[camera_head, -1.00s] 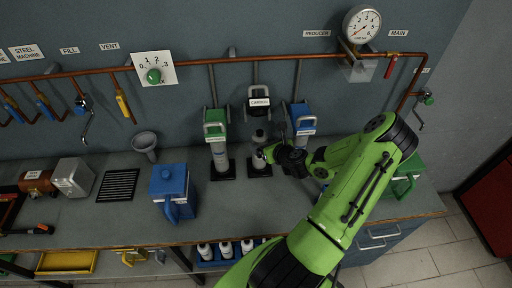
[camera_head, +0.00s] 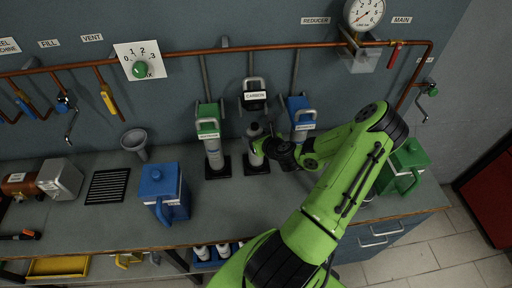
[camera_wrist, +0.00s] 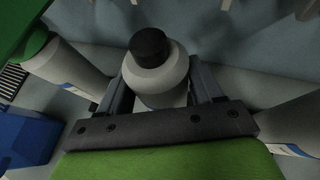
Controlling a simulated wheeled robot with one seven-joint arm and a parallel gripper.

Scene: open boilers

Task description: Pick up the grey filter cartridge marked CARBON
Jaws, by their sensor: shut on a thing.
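The grey cartridge (camera_head: 254,131) with a black top stands below the black head labelled CARBON (camera_head: 255,96). The head's handle is up, and a gap shows between head and cartridge. My gripper (camera_head: 263,147) reaches in from the right and is shut on the cartridge's body. In the wrist view the grey cartridge (camera_wrist: 157,78), with its black neck, sits between the two fingers of my gripper (camera_wrist: 160,97). Its own lettering is hidden. I cannot tell whether its bottom touches the dark base (camera_head: 258,168).
A cartridge under a green head (camera_head: 207,122) stands close on the left. A blue head (camera_head: 301,110) hangs close on the right, with a cartridge beside my fingers (camera_wrist: 290,125). A blue jug (camera_head: 164,190) and funnel (camera_head: 135,140) stand further left. A copper pipe runs above.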

